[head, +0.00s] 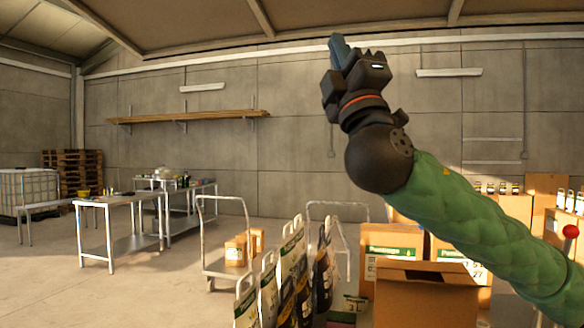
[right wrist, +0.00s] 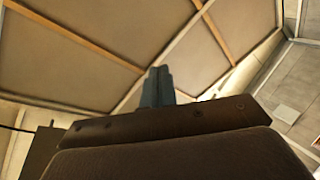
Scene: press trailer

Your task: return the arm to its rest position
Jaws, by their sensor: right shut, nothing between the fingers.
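My right arm (head: 470,205), in a green sleeve, comes in from the lower right of the head view and reaches up and to the left. Its gripper (head: 338,46) is raised high against the concrete wall, near the ceiling line, and points upward. In the right wrist view the two grey fingers (right wrist: 158,84) stand side by side, shut, with nothing between them. The gripper touches nothing. My left gripper shows in neither view.
Below the arm stand cardboard boxes (head: 425,297) and several upright bags (head: 292,255). Trolleys (head: 222,235) and metal tables (head: 115,203) stand further left. A wooden wall shelf (head: 190,116) hangs behind. The air around the raised gripper is free; open floor lies at the lower left.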

